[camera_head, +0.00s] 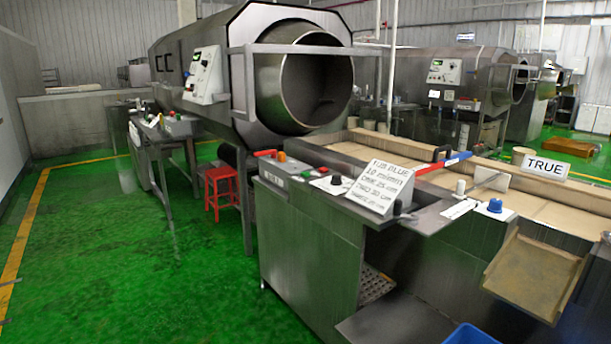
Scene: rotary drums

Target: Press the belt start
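The front steel console (300,225) stands at the middle, with controls along its top. A blue knob (495,205) is on another plate farther right, by the belt (450,180). No readable label shows which control is the belt start. Neither of my grippers is clearly in view.
A large rotary drum (305,85) with a white control panel (203,75) stands behind the console. A red stool (221,191) is below it. A written sign (381,186) and a TRUE sign (545,165) stand near the belt. Green floor (130,270) is clear at left.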

